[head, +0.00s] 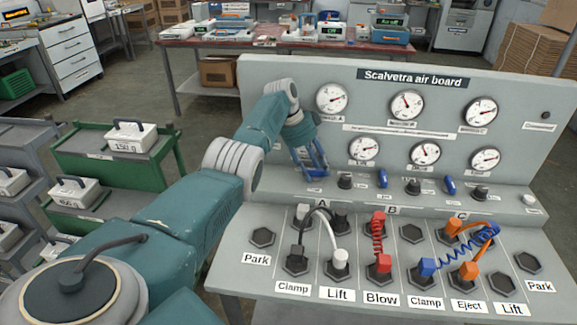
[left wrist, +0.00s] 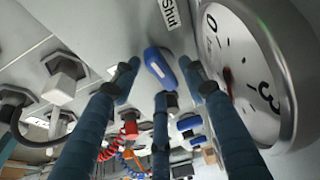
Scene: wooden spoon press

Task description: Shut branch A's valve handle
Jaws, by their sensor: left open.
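Branch A's blue valve handle (left wrist: 160,68) shows close up in the left wrist view, below a "Shut" label (left wrist: 169,13). In the head view I cannot make it out apart from my gripper, which covers that spot. My left gripper (head: 314,168) is at the left end of the board's valve row, above the letter A. Its fingers (left wrist: 158,90) are open, spread on either side of the handle, with one below it in the wrist view. I cannot tell whether any finger touches the handle.
The air board (head: 262,80) has gauges above; a gauge (left wrist: 255,75) is close beside my fingers. Blue handles for B (head: 383,178) and C (head: 449,185) stand to the right. Black, white (head: 332,240), red (head: 378,238), orange and blue (head: 460,260) hoses plug in below.

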